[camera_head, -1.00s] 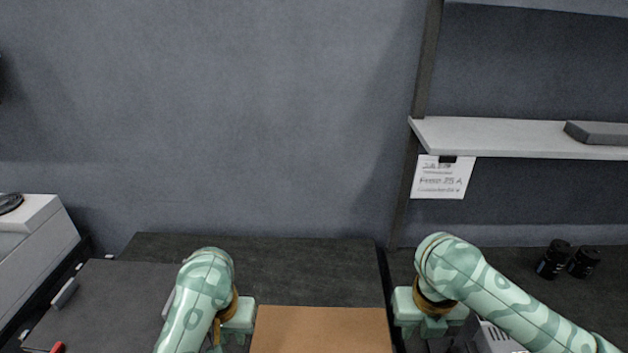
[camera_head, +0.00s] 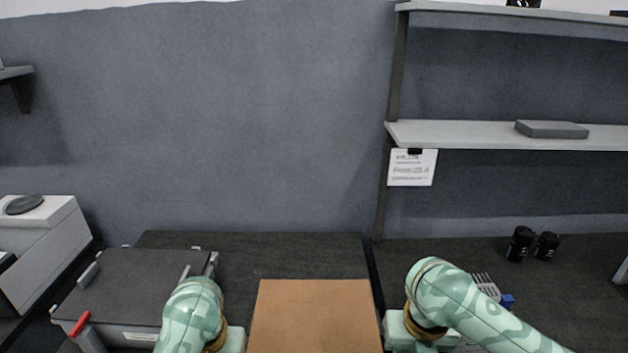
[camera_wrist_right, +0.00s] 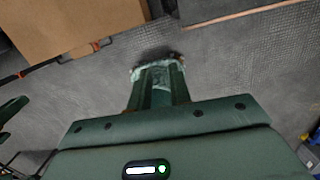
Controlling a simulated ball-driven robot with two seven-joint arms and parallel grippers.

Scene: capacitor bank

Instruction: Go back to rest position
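My left arm (camera_head: 190,315) comes up from the bottom left in the head view; its gripper fingers are not visible there. My right arm (camera_head: 470,305) comes in from the lower right, and its fingers are also out of that view. In the right wrist view my right gripper (camera_wrist_right: 160,78) points away from the camera over a grey floor. Its fingers look close together, with nothing seen between them. A brown cardboard box (camera_head: 313,315) lies between my arms in the head view. It also shows at the upper left of the right wrist view (camera_wrist_right: 75,25), apart from the gripper.
A dark worktop (camera_head: 270,250) runs along the grey wall. A grey case with a red handle (camera_head: 130,290) stands left. Two black cylinders (camera_head: 533,244) and a comb-like item with blue (camera_head: 490,289) are right. A shelf (camera_head: 470,134) carries a flat grey block (camera_head: 551,129) above a paper label (camera_head: 412,167).

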